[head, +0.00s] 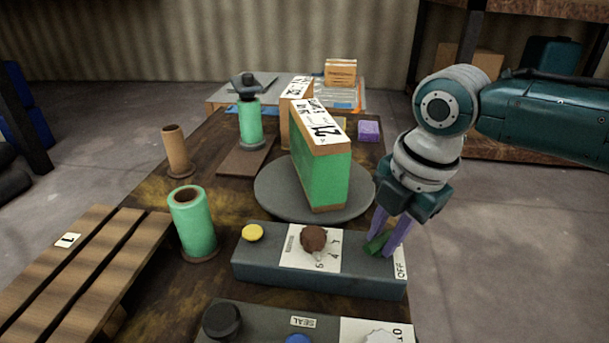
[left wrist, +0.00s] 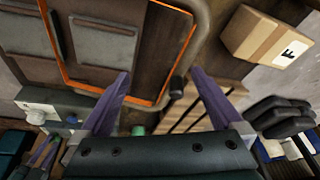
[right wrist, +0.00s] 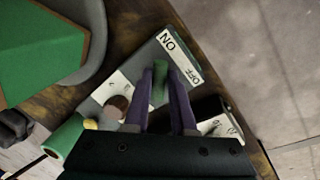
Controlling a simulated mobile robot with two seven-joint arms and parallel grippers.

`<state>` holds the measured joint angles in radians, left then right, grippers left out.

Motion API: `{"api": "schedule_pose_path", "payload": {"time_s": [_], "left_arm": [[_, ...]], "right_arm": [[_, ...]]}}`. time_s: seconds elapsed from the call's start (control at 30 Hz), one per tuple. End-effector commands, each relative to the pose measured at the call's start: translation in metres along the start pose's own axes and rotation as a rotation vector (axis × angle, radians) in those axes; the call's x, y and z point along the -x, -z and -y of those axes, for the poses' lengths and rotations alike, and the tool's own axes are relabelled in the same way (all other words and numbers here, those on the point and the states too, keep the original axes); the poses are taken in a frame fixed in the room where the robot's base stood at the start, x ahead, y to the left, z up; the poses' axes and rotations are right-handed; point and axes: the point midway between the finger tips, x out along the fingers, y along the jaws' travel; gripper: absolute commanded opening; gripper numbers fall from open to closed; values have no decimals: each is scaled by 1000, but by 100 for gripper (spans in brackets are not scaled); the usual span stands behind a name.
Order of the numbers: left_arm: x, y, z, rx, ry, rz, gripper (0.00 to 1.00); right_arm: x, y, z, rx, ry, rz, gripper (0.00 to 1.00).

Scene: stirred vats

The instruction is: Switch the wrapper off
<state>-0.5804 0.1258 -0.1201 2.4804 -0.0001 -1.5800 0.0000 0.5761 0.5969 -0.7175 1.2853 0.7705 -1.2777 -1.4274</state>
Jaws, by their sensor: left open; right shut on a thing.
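The wrapper's grey control box (head: 300,275) stands on the dark bench in front of the turntable (head: 265,190). It carries a yellow button (head: 253,232), a brown knob (head: 313,238) on a numbered white dial, and a green switch lever (head: 376,243) at its right end. An OFF label (head: 400,263) shows beside the lever; the right wrist view also shows an ON label (right wrist: 168,42). My right gripper (head: 382,248) is shut on the green lever (right wrist: 160,78), pointing down. My left gripper (left wrist: 160,75) is open and empty, seen only in the left wrist view.
A green wrapped box (head: 322,180) stands on the turntable. A green film roll (head: 193,222) and a brown tube (head: 176,150) stand to the left, near a wooden pallet (head: 80,260). A second panel (head: 265,322) marked SEAL lies in front. A purple block (head: 368,131) sits behind.

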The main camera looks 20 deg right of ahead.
Motion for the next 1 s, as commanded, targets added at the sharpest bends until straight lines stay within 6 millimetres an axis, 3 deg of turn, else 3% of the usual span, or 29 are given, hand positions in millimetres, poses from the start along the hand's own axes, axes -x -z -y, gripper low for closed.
{"api": "schedule_pose_path", "payload": {"time_s": [0.63, 1.0], "left_arm": [[5, 2, -2, 10, -8, -1, 100], [32, 10, -1, 9, -7, -1, 100]], "right_arm": [[2, 0, 0, -32, 0, 6, 0], [5, 2, 0, -266, 2, 51, 0]]}}
